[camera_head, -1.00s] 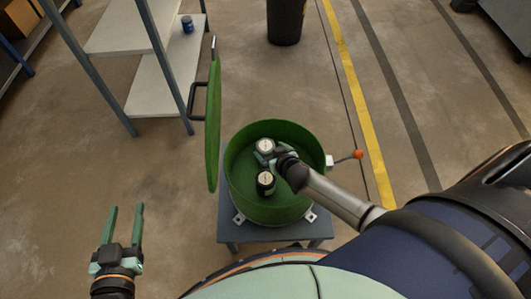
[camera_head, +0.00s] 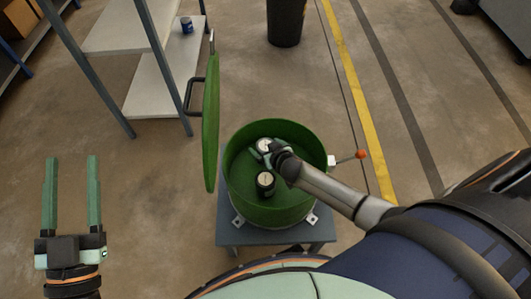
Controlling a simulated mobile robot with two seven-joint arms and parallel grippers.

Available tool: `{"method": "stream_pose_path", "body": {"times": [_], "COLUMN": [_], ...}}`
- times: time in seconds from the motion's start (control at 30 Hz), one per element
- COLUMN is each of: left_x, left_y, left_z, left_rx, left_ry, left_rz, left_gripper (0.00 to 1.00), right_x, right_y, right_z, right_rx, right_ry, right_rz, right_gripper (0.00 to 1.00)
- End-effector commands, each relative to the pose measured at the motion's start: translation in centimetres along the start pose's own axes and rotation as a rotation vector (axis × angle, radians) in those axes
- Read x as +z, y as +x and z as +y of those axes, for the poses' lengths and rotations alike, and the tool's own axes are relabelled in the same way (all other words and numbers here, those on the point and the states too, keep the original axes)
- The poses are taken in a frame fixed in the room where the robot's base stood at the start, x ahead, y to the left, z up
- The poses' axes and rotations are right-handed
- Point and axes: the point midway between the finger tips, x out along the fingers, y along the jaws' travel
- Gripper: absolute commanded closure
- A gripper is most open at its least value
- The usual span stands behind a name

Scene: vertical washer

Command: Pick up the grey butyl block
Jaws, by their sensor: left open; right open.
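I cannot make out a clear grey butyl block. A round green drum (camera_head: 235,200) stands open on a small grey table. Inside it are a dark can with a pale top (camera_head: 265,184) and a pale grey-topped round item (camera_head: 265,145) behind it. My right gripper (camera_head: 263,152) is inside the drum with its fingers by the grey-topped item, open; the wrist hides part of this. My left gripper (camera_head: 72,162) is wide open and empty above the floor at the left, apart from the drum.
The drum's green lid (camera_head: 211,125) stands upright at its left, with a dark handle. A lever with an orange knob (camera_head: 361,154) juts out at the right. A shelf (camera_head: 165,85) with a blue can (camera_head: 187,25) is at the back left. A dark bin (camera_head: 285,22) stands behind.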

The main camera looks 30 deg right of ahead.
Motion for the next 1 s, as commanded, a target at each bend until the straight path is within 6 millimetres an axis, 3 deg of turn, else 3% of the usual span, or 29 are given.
{"method": "stream_pose_path", "body": {"times": [0.3,0.5,0.83,1.0], "left_x": [-6.6,-9.5,-10.1,-10.1], "left_y": [-0.7,-1.6,-1.7,-1.7], "left_z": [0.2,0.5,0.5,0.5], "left_rx": [0.017,0.028,0.031,0.031], "left_ry": [0.081,0.111,0.117,0.117], "left_rz": [0.297,0.423,0.448,0.447], "left_gripper": [0.46,0.46,0.46,0.46], "right_x": [0.1,0.0,-0.1,-0.1], "right_y": [2.2,3.0,3.1,3.1], "right_z": [0.0,-0.1,-0.1,-0.1], "right_rx": [0.001,0.001,0.001,0.001], "right_ry": [-0.002,-0.001,0.0,0.0], "right_rz": [0.001,0.0,-0.001,-0.001], "right_gripper": [0.0,0.0,0.0,0.19]}}
